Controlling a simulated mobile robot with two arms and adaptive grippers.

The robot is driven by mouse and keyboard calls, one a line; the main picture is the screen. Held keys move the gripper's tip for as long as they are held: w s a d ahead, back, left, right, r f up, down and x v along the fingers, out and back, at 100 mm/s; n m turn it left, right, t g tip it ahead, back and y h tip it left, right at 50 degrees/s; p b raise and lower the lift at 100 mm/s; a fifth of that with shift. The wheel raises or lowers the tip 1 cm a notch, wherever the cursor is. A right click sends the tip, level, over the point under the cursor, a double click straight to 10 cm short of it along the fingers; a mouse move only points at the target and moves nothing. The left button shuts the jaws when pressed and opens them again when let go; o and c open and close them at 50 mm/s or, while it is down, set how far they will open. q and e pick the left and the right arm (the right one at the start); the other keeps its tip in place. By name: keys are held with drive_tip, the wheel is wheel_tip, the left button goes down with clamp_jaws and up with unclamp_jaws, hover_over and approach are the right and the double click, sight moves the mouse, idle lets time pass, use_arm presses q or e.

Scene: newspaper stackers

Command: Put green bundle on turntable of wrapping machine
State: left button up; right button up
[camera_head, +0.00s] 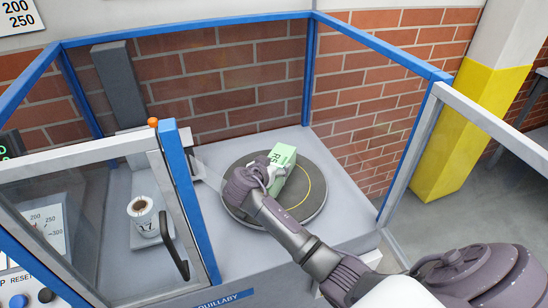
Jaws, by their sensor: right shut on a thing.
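The green bundle (284,157) is at the round dark turntable (314,205) of the wrapping machine, over its far middle part. My right gripper (270,172) is shut on the green bundle from its near left side. I cannot tell whether the bundle touches the turntable or is held just above it. My right arm reaches in from the lower right and covers part of the turntable. My left gripper is not in view.
The machine has a blue frame (308,75) with clear panels. A door with a black handle (174,246) stands at the front left. A yellow and white pillar (458,130) stands at the right.

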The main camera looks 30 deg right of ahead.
idle(0.3)
drive_tip(key=o, duration=1.4)
drive_tip(key=shift+f, duration=0.15)
drive_tip(key=o, duration=0.4)
drive_tip(key=shift+r, duration=0.25)
drive_tip(key=b+v, duration=0.1)
drive_tip(key=v, duration=0.5)
drive_tip(key=shift+s+a, duration=0.1)
drive_tip(key=shift+a, duration=0.15)
drive_tip(key=shift+s+a+r, duration=0.3)
drive_tip(key=shift+s+a, duration=0.05)
drive_tip(key=shift+a, duration=0.05)
